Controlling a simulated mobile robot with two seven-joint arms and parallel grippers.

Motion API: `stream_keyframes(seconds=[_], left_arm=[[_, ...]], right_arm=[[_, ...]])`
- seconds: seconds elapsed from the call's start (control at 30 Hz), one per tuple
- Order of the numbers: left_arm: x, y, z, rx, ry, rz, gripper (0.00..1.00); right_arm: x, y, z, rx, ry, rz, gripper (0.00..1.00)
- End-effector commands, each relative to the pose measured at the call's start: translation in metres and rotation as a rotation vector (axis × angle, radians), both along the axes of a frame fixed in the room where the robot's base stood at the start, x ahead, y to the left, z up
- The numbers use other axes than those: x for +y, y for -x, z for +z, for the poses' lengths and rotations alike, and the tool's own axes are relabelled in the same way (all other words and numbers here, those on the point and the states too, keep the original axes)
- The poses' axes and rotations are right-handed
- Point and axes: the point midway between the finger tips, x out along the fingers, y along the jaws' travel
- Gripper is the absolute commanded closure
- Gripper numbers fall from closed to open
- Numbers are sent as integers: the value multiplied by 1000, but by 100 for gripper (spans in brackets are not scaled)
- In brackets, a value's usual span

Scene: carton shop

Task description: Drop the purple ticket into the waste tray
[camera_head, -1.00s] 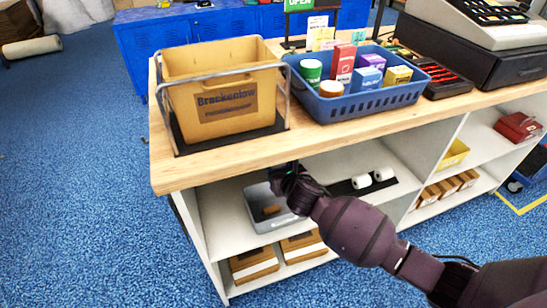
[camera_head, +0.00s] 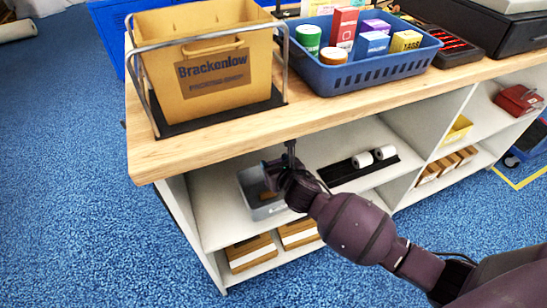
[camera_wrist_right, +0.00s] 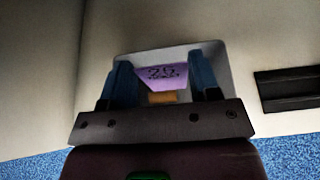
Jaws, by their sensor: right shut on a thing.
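The purple ticket (camera_wrist_right: 162,75) with dark print shows in the right wrist view, between the two blue fingers of my right gripper (camera_wrist_right: 162,82), which is shut on it. In the head view this gripper (camera_head: 290,150) is at the shelf opening under the counter edge; the ticket cannot be made out there. The grey waste tray (camera_head: 250,183) sits on the upper shelf, partly hidden by my right wrist. In the wrist view the tray (camera_wrist_right: 226,72) lies beyond the fingers and ticket, with a small brown block (camera_wrist_right: 162,98) showing. My left gripper is not in view.
The wooden counter edge (camera_head: 330,122) overhangs the shelf. On the counter are a yellow Brackenlow bin (camera_head: 255,95) and a blue basket (camera_head: 350,80) of boxes. Brown boxes (camera_head: 250,252) fill the lower shelf.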

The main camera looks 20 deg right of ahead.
Motion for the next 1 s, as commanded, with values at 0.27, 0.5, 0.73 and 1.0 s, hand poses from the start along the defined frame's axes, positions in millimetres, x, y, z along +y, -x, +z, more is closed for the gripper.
stream_keyframes(seconds=[0.27,0.5,0.73,1.0], left_arm=[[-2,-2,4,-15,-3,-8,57],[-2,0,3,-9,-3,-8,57],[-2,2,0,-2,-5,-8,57],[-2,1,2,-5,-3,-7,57]], right_arm=[[0,-1,-9,-4,0,1,53],[0,-1,-8,-4,0,1,36],[0,-1,-8,-4,0,1,14],[0,2,-6,-5,2,1,14]])
